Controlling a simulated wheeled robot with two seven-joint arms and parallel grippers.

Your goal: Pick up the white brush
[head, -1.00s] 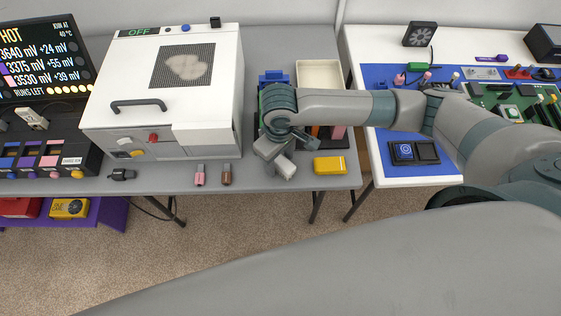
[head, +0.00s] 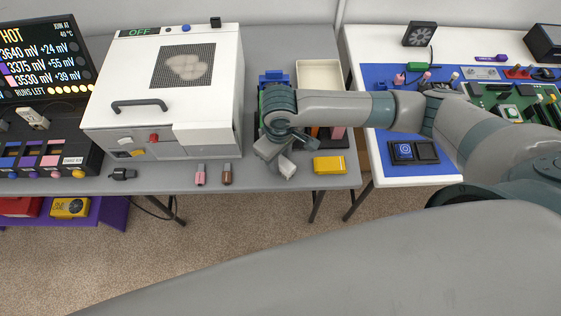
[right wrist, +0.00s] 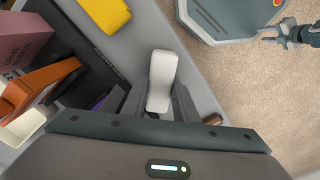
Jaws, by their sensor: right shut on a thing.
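The white brush (head: 287,168) shows at the front of the grey table in the head view, partly covered by my gripper. In the right wrist view the white brush (right wrist: 162,80) is a pale, rounded block between the fingers. My right gripper (head: 275,155) is shut on it; the fingers (right wrist: 158,100) lie on both sides of it in the wrist view. I cannot tell whether the brush touches the table. My left gripper (right wrist: 270,37) appears small at the upper right of the wrist view; its opening is unclear.
A yellow block (head: 329,165) lies just right of the brush. A white box with a handle (head: 165,95) stands to the left. Pink and brown pieces (head: 213,175) lie near the front edge. A dark holder with orange and pink items (right wrist: 45,85) is beside my right gripper.

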